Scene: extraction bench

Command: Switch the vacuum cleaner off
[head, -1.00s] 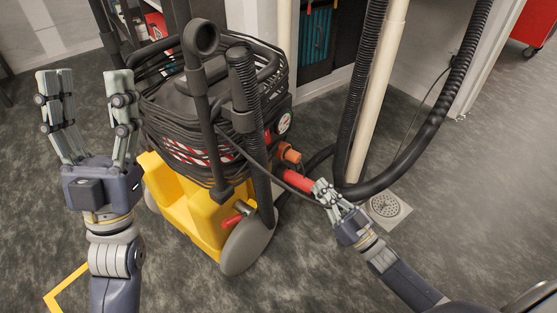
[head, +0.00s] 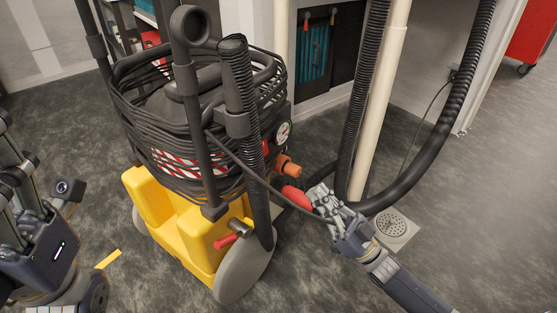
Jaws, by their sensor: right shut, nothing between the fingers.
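The vacuum cleaner (head: 180,215) stands upright in the middle of the head view, with a yellow wheeled base and a black upper part wrapped in hose and cable. A round gauge (head: 284,131) and an orange fitting (head: 289,167) are on its right side. A red cylindrical part (head: 295,197) sticks out below them. My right gripper (head: 318,201) is shut and empty at the red part's right end, partly hiding it; I cannot tell whether they touch. My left gripper (head: 14,165) is at the left edge, partly cut off, its fingers apart and empty. I cannot make out a power switch.
A thick black hose (head: 437,145) loops down on the right beside a cream pipe (head: 377,110). A floor drain (head: 392,225) lies behind my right gripper. A red cabinet (head: 530,35) stands far right. The carpet on the right is clear.

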